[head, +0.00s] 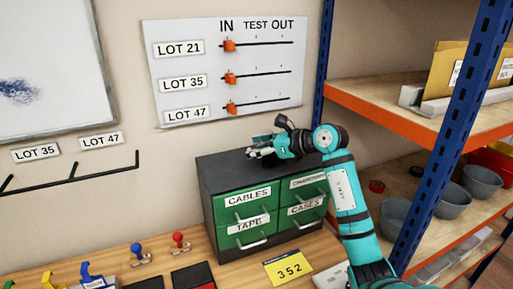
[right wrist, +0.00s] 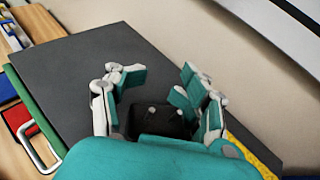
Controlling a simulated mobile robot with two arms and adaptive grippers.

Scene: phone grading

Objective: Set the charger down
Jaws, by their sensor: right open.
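My right gripper (head: 272,144) is over the dark top of the small drawer cabinet (head: 225,168), at its back right. In the right wrist view its two teal and white fingers (right wrist: 158,82) are spread, with the grey cabinet top (right wrist: 75,60) behind them. A black block (right wrist: 158,122) with two pale dots sits between the finger bases. I cannot tell whether it is the charger or part of the gripper. No other charger can be made out. My left gripper is not in view.
The cabinet has green drawers labelled CABLES (head: 248,196), TAPE, CASES and one hard to read. A yellow 352 card (head: 289,268) lies in front. Blue and orange shelving (head: 400,115) stands close on the right. Most of the cabinet top's left is bare.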

